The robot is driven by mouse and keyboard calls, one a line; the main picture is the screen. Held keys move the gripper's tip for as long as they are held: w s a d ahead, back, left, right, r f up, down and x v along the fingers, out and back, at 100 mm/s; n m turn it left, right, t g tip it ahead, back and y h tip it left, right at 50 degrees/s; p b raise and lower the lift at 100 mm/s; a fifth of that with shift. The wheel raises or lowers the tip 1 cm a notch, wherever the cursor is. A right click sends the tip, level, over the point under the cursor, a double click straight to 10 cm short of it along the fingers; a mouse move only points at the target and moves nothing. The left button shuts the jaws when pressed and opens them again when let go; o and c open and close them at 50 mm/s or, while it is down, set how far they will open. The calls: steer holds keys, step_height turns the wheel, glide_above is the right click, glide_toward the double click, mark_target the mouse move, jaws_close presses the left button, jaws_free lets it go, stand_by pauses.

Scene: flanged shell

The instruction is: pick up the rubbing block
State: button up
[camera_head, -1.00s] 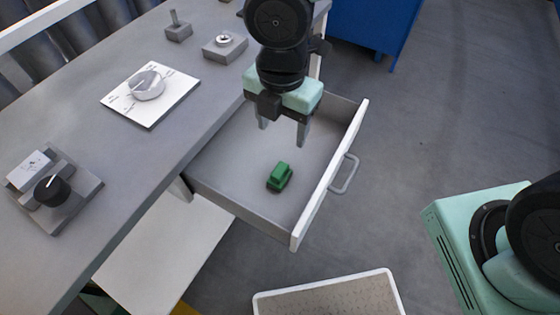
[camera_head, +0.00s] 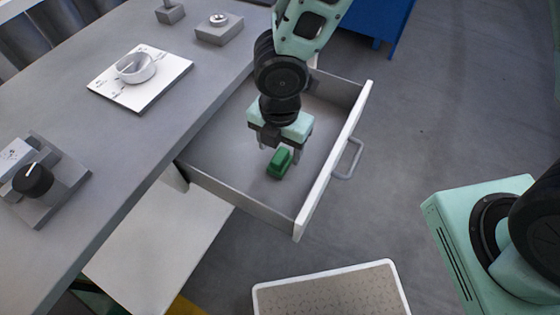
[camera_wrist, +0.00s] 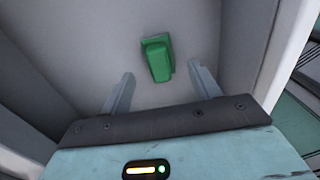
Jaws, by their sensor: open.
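The green rubbing block (camera_head: 280,164) lies on the floor of the open drawer (camera_head: 217,160). In the wrist view the block (camera_wrist: 158,59) lies just beyond the fingertips, between their lines and slightly left of the middle of the gap. My gripper (camera_head: 277,150) is over the drawer, pointing down, close above the block. In the wrist view my gripper (camera_wrist: 163,78) has its two fingers wide apart with nothing between them. The head view does not show clearly how high the fingertips are above the drawer floor.
The drawer's white front (camera_head: 333,160) with its handle (camera_head: 348,160) stands to the right of my gripper. The grey worktop (camera_head: 120,130) with knobs and a dial plate (camera_head: 140,80) is at left. A white-rimmed tray (camera_head: 330,290) is below.

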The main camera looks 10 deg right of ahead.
mark_target(280, 155)
step_height(280, 155, down, 5)
steer(key=shift+r+b, duration=0.15)
steer(key=shift+b, duration=0.35)
steer(key=c, duration=1.1)
steer(key=shift+r+p, duration=1.45)
steer(key=shift+r, duration=3.6)
steer(key=shift+o, duration=1.1)
steer(key=shift+w, duration=0.1)
steer(key=shift+c, duration=0.4)
